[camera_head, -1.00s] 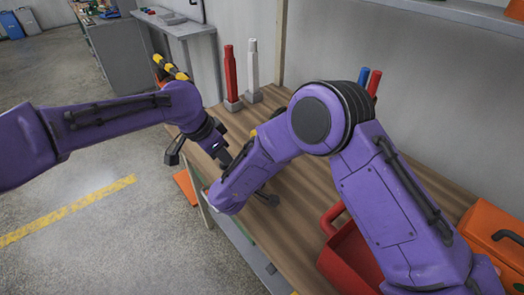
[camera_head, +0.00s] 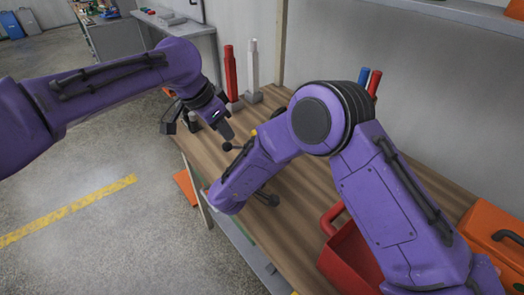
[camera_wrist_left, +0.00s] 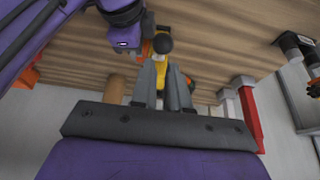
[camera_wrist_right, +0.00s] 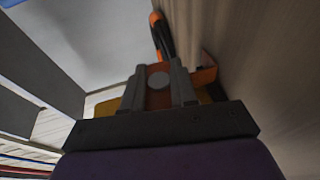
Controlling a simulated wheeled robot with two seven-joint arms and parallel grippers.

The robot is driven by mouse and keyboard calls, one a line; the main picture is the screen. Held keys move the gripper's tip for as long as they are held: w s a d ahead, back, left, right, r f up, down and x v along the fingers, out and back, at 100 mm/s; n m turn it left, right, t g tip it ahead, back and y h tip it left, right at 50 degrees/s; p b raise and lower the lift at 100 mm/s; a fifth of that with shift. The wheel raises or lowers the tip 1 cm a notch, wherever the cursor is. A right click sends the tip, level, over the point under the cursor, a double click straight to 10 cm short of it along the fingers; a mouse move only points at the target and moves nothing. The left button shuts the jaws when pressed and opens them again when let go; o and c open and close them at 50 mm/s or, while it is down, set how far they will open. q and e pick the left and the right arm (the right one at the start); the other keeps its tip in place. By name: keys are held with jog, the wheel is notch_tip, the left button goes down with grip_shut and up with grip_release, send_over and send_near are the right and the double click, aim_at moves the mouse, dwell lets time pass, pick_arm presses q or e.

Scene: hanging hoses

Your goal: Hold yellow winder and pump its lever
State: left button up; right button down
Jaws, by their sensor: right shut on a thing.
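The yellow winder is mostly hidden behind my right forearm in the head view. Its yellow body (camera_wrist_left: 160,69) shows past the left fingers in the left wrist view. A lever with a round black knob (camera_head: 227,146) sticks out beside my left gripper (camera_head: 223,132). In the left wrist view the knob (camera_wrist_left: 162,43) is just beyond the left fingertips, which are slightly apart with nothing clearly between them. My right gripper (camera_wrist_right: 158,72) is shut on the winder, whose yellow part (camera_wrist_right: 108,106) shows beside the fingers. An orange-brown piece with a grey disc lies between them.
A red post (camera_head: 230,72) and a white post (camera_head: 252,65) stand at the back of the wooden bench (camera_head: 305,190). A red bin (camera_head: 350,255) and an orange case (camera_head: 495,238) are at the right. Open floor lies left of the bench.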

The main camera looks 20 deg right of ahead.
aim_at(223, 146)
pick_arm(q)
jog(key=shift+f, duration=0.1)
jog(key=shift+s+a+f, duration=0.1)
jog(key=shift+a+f, duration=0.15)
jog(key=shift+f, duration=0.7)
jog(key=shift+s+a+f, duration=0.1)
jog(key=shift+a+f, duration=0.15)
jog(key=shift+f, duration=0.8)
jog(key=shift+s+a+f, duration=0.15)
jog(key=shift+f, duration=1.1)
